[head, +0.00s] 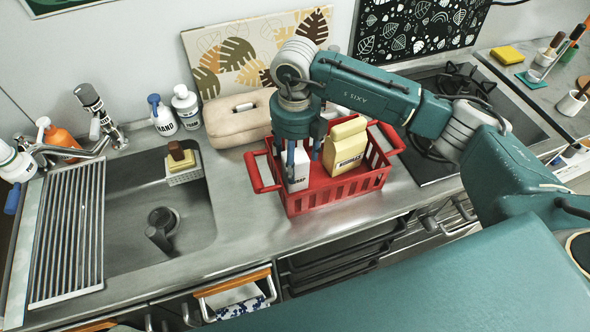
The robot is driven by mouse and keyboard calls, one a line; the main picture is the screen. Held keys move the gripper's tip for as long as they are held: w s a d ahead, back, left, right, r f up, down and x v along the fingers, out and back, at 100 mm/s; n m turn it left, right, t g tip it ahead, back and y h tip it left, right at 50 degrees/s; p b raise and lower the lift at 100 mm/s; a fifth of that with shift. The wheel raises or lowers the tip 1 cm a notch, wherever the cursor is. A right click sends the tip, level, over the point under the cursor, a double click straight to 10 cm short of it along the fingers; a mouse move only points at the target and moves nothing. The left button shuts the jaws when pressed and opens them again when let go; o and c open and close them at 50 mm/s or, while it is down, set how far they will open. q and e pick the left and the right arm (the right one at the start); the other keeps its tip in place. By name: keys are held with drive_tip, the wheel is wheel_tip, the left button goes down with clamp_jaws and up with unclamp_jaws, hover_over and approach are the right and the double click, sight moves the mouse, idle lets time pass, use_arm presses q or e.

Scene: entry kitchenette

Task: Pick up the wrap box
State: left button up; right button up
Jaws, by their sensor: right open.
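The wrap box (299,172) is a white box with dark lettering, standing in the left part of the red basket (340,193) on the counter. My right gripper (303,153) points down over the basket, right at the box. Its fingers are open, one in front of the box's face and one near its right edge. I cannot tell whether they touch it. The gripper hides the box's top. My left gripper is not in view.
A yellow bag (345,145) stands in the basket close to the right of the box. The sink (130,220) is at left, a stove (500,120) at right. Counter in front-left of the basket is clear.

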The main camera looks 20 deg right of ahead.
wheel_tip(320, 180, down, 2)
wheel_tip(320, 180, down, 5)
drive_tip(key=shift+p, duration=1)
drive_tip(key=shift+f, duration=0.45)
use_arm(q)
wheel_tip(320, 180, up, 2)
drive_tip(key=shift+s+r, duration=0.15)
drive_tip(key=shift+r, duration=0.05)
use_arm(e)
drive_tip(key=c, duration=1.3)
